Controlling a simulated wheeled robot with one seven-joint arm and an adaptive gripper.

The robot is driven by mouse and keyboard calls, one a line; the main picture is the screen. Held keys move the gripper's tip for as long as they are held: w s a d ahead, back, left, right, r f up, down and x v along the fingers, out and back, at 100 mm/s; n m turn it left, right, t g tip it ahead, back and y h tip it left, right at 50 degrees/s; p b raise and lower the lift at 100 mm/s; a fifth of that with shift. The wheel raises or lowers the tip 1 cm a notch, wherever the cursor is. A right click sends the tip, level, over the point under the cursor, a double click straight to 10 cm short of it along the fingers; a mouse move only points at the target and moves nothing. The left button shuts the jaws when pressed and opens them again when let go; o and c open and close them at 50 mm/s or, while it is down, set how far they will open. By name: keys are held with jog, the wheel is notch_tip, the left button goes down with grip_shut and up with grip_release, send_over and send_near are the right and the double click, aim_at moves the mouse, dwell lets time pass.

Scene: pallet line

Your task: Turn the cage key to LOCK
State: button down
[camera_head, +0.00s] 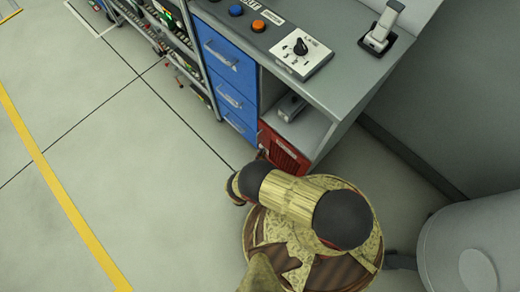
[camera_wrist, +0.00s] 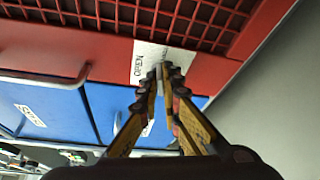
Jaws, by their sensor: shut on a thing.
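The red cage (camera_head: 283,148) with a mesh front is low in the workbench in the head view. In the wrist view the cage (camera_wrist: 100,38) fills the top. A white label plate (camera_wrist: 146,53) on its red frame carries upside-down lettering that looks like OPEN. My gripper (camera_wrist: 166,76) is at this plate, its fingertips closed on the key (camera_wrist: 160,73), of which only a pale sliver shows between them. The fingers hide most of the key and part of the plate, so the key's angle and any LOCK mark cannot be made out.
Blue drawers (camera_head: 229,62) with bar handles stand left of the cage. Above is a worktop with a dial panel (camera_head: 301,54) and buttons. A grey rounded bin-like object (camera_head: 465,245) is at lower right. The floor at left is clear.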

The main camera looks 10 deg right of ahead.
jog(key=shift+d+m, duration=0.1)
jog(key=shift+m, duration=0.4)
jog(key=shift+t, duration=0.3)
jog(key=c, duration=2)
grip_release()
jog(key=shift+c, duration=0.2)
jog(key=shift+o, duration=0.2)
